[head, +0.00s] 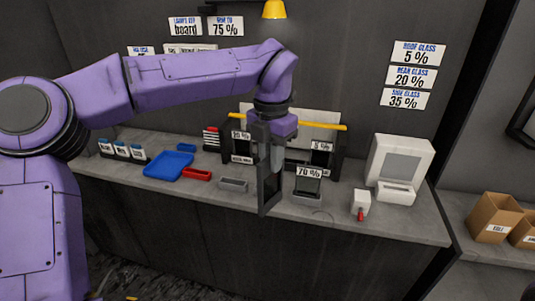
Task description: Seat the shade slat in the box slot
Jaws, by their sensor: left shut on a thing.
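My left gripper (272,160) reaches in from the left and points down over the front part of the counter. It is shut on a dark, narrow upright piece (268,198), which looks like the shade slat and hangs below the fingers. The fingers hide part of it. A small dark holder with a 70 % label (309,173) stands just to the right of the held piece, apart from it in the picture. I cannot tell for sure which holder has the box slot. My right gripper is not in view.
Behind stands a rack with a yellow bar (318,125) and labelled dark pieces. On the counter are a blue tray (168,165), a red tray (197,174), a grey tray (233,184), a white machine (400,160) and a small white box with a red part (360,203).

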